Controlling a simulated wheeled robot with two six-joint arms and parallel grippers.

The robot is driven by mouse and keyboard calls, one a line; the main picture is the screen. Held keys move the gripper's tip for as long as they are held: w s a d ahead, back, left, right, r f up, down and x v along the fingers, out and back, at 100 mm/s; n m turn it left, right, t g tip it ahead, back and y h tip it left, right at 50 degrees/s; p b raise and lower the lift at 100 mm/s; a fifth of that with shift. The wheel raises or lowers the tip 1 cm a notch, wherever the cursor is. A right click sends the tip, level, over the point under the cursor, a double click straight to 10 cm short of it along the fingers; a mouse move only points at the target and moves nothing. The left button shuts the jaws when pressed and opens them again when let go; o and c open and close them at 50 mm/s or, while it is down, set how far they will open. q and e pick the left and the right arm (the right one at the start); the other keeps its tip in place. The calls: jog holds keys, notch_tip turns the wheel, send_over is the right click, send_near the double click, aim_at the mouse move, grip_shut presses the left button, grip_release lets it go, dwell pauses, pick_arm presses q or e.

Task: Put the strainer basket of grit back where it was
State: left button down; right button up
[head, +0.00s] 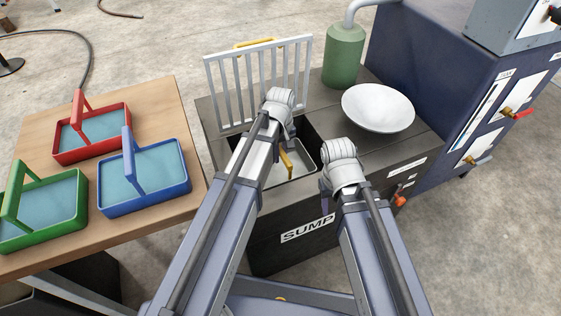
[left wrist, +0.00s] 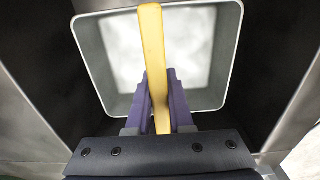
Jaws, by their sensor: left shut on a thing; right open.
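The strainer basket (head: 303,158) is a pale grey square pan with a yellow handle (head: 287,165). It sits inside the dark opening of the sump box (head: 265,240), partly hidden by my left arm. In the left wrist view the basket (left wrist: 93,60) lies below the gripper with dark opening walls around it. Its inside looks pale; I cannot make out the grit. My left gripper (left wrist: 160,90) is shut on the yellow handle. Whether the basket rests on anything is hidden. My right gripper (head: 328,198) is open, mostly hidden under its wrist, beside the opening.
A grey slatted grate (head: 258,82) stands upright behind the opening. A white bowl (head: 378,107) and a green canister (head: 343,55) are on the sump top. A blue machine (head: 425,75) stands at right. Red, green and blue trays sit on a wooden table (head: 150,98) at left.

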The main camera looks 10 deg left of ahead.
pick_arm(q)
jog(key=shift+f, duration=0.65)
pick_arm(e)
jog(key=shift+f, duration=0.7)
pick_arm(q)
jog(key=shift+f+b, duration=0.25)
jog(key=shift+b, duration=0.15)
jog(key=c, duration=0.8)
grip_release()
jog(key=shift+r, duration=0.1)
pick_arm(e)
jog(key=shift+f, duration=0.1)
pick_arm(q)
notch_tip(320, 180, up, 12)
jog(key=p, duration=1.2)
jog(key=shift+r, duration=0.2)
pick_arm(e)
notch_tip(320, 180, up, 12)
jog(key=shift+a, duration=0.1)
